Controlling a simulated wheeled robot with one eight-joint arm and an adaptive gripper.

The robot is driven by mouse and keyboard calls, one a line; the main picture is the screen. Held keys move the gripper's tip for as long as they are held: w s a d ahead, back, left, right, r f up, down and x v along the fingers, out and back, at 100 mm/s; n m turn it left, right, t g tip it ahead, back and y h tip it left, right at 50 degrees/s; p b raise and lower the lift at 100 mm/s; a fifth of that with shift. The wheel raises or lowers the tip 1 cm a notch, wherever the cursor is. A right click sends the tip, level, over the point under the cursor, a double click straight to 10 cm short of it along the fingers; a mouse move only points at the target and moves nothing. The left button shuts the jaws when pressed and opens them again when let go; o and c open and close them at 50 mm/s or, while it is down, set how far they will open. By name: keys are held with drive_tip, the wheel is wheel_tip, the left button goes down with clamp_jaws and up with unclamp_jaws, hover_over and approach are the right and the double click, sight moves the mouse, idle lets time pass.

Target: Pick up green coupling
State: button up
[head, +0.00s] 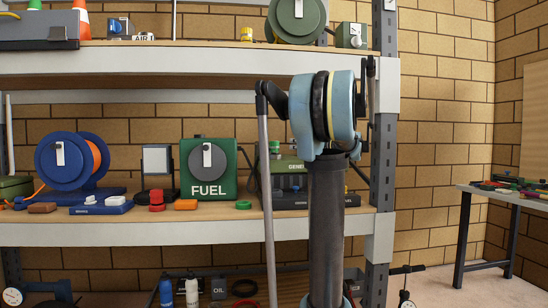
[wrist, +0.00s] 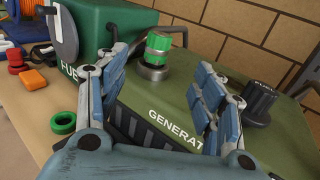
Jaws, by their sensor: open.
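The green coupling (wrist: 158,42) is a ribbed green piece with a pale band, on a round metal collar on top of the olive generator (wrist: 165,105). In the head view the coupling (head: 274,146) shows small above the generator's left part. My gripper (wrist: 160,62) is open and empty. Its two blue fingers stand left and right of the coupling in the wrist view, with the coupling beyond them and apparently not touched. My arm hides part of the generator in the head view.
The green fuel box (head: 221,184) stands left of the generator. A green ring (wrist: 63,122) and orange block (wrist: 32,80) lie on the shelf (head: 150,230). A dark knob (wrist: 259,100) rises from the generator's right. A brick wall is behind.

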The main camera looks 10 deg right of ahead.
sight(278, 143)
drive_tip(key=x, duration=1.2)
drive_tip(key=shift+x, duration=2.6)
drive_tip(key=shift+r, duration=0.25)
clamp_jaws()
wheel_tip(278, 143, up, 10)
